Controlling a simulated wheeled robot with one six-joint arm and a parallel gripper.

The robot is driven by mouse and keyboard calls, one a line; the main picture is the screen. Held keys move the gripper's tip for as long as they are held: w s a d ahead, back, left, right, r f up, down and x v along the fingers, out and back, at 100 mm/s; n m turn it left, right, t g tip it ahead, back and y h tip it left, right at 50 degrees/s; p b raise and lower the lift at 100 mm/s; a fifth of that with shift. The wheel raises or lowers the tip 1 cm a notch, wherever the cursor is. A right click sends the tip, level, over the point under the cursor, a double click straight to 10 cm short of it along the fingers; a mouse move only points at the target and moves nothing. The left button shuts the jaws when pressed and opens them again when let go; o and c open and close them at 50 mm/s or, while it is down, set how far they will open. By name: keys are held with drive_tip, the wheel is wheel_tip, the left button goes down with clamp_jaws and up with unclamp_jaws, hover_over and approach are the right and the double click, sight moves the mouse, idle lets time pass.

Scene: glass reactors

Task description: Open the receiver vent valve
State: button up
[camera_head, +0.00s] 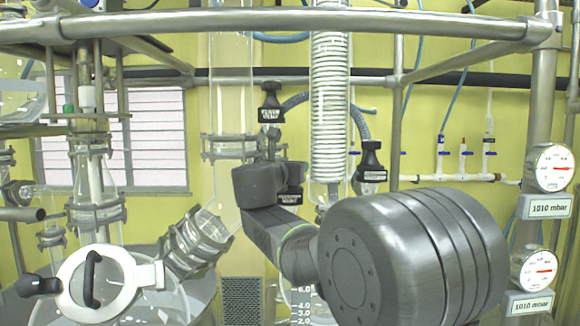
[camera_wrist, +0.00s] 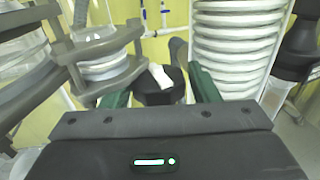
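In the wrist view, my gripper (camera_wrist: 160,90) has its two dark green fingers spread apart. A black valve knob (camera_wrist: 150,92) with a white strip on top stands between or just beyond them; I cannot tell whether they touch it. In the head view, black labelled valve handles show at the upper middle (camera_head: 270,105), just beside my wrist (camera_head: 290,190), and right of the coil (camera_head: 370,165). Their labels are too small to read, so I cannot tell which is the receiver vent valve. My forearm and wrist hide the gripper fingers in the head view.
A white coiled condenser (camera_head: 330,95) stands close on the right of my gripper, and a clamped glass flange (camera_wrist: 100,62) on its left. Steel frame rails (camera_head: 290,22) cross above. Two gauges (camera_head: 550,167) reading 1010 mbar are at the right. A white-lidded vessel (camera_head: 100,285) is at lower left.

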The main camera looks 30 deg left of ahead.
drive_tip(key=c, duration=0.5)
drive_tip(key=shift+f+n+y+b, duration=0.1)
drive_tip(key=shift+n+y+b, duration=0.35)
drive_tip(key=shift+y, duration=0.15)
drive_tip(key=shift+c, duration=0.2)
drive_tip(key=n+g+y+b, duration=0.1)
drive_tip(key=n+y, duration=0.1)
drive_tip(key=y, duration=0.1)
drive_tip(key=shift+n+g+y+b, duration=0.25)
drive_tip(key=shift+g+y+b, duration=0.15)
drive_tip(key=n+g+y+b, duration=0.1)
drive_tip(key=n+g+y, duration=0.1)
drive_tip(key=y, duration=0.1)
drive_tip(key=shift+w+n, duration=0.1)
drive_tip(key=shift+n, duration=0.2)
drive_tip(key=shift+n+g+y, duration=1.2)
drive_tip(key=shift+g+y, duration=0.3)
drive_tip(key=o, duration=0.8)
drive_tip(key=shift+c, duration=0.2)
